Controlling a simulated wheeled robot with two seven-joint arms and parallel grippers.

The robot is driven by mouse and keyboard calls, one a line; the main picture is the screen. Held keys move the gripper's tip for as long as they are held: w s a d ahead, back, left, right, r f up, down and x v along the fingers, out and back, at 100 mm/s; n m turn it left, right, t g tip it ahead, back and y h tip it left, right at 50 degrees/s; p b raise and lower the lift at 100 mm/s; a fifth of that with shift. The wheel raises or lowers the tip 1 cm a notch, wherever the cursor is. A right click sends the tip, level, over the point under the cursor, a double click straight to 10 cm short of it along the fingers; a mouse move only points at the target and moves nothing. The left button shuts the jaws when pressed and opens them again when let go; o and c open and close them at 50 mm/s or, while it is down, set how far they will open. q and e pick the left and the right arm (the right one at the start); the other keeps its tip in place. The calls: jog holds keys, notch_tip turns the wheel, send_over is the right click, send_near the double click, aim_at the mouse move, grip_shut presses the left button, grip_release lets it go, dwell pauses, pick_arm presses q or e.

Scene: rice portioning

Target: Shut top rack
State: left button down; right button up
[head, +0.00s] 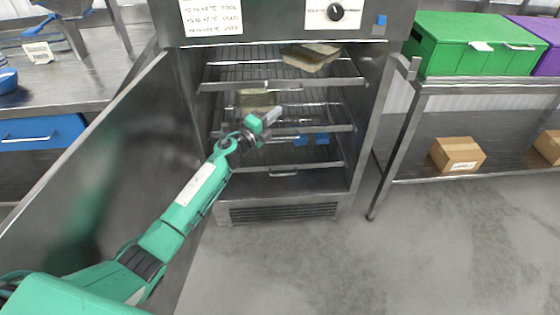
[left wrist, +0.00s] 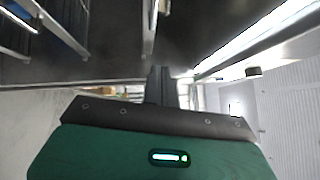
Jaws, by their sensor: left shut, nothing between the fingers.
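The steel cabinet (head: 360,150) stands with its door (head: 100,165) swung open to the left. Its top rack (head: 230,86) is a wire shelf with a front rail, and a tan container (head: 310,57) rests on it at the right. Whether this rack is fully in or partly out I cannot tell. A middle rack (head: 340,128) and a lower rack (head: 320,169) lie below. My left gripper (head: 268,118) is shut and empty, in front of the cabinet opening between the top and middle rack rails. In the left wrist view, the green gripper body fills the bottom. My right gripper is not in view.
Another container (head: 258,101) and blue items (head: 312,139) sit lower inside the cabinet. A steel shelf on the right carries a green box (head: 470,45) and a cardboard box (head: 457,154). A steel counter (head: 75,75) stands at the left. The floor in front is clear.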

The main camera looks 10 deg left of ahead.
pick_arm(q)
jog(key=s+d+p, duration=0.2)
jog(key=s+d, duration=0.1)
jog(key=s, duration=0.7)
jog(key=s+d+p, duration=0.2)
jog(key=s+d, duration=0.1)
jog(key=s, duration=0.7)
jog(key=shift+d, duration=0.25)
